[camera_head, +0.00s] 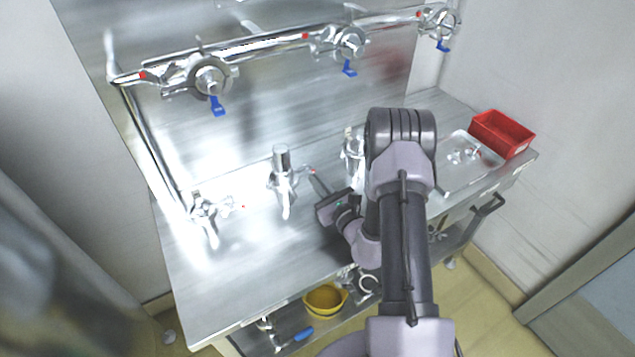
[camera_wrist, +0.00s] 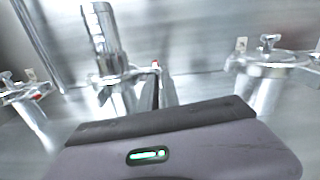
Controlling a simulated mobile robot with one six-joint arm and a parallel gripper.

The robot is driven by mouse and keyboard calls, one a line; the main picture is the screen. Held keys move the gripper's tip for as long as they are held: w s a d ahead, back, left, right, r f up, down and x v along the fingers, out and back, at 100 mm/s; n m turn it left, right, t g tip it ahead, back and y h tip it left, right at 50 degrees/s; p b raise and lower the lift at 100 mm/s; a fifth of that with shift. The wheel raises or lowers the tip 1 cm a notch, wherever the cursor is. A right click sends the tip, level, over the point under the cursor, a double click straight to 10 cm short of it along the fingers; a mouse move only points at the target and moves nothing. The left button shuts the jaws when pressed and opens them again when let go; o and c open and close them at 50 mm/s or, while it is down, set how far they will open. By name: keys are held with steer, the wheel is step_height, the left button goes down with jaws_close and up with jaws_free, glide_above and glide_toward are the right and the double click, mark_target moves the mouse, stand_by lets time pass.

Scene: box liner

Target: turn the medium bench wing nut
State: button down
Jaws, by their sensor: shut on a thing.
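A shiny metal fitting (camera_head: 283,181) with a tall capped cylinder stands in the middle of the bench; it also shows in the wrist view (camera_wrist: 105,45). On its right side is a small wing nut with a red mark (camera_head: 312,172), which I take as the medium bench wing nut; its red mark shows in the wrist view (camera_wrist: 155,63). My gripper (camera_head: 317,180) reaches up to it from the lower right. Its narrow fingers (camera_wrist: 156,80) are shut on the wing nut. The fingers hide most of the nut, so its angle cannot be told.
Similar metal fittings stand to the left (camera_head: 203,209) and right (camera_head: 352,152) on the steel bench (camera_head: 235,265). Pipes with blue-handled valves (camera_head: 211,82) run along the back wall. A red bin (camera_head: 502,134) sits at the right end. A yellow bowl (camera_head: 325,300) is on the lower shelf.

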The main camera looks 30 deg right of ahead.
stand_by(0.3)
steer(key=c, duration=1.6)
jaws_free()
steer(key=s, duration=1.6)
steer(key=shift+s+d, duration=0.15)
steer(key=shift+d, duration=0.25)
steer(key=shift+s+a, duration=0.1)
steer(key=shift+s, duration=0.45)
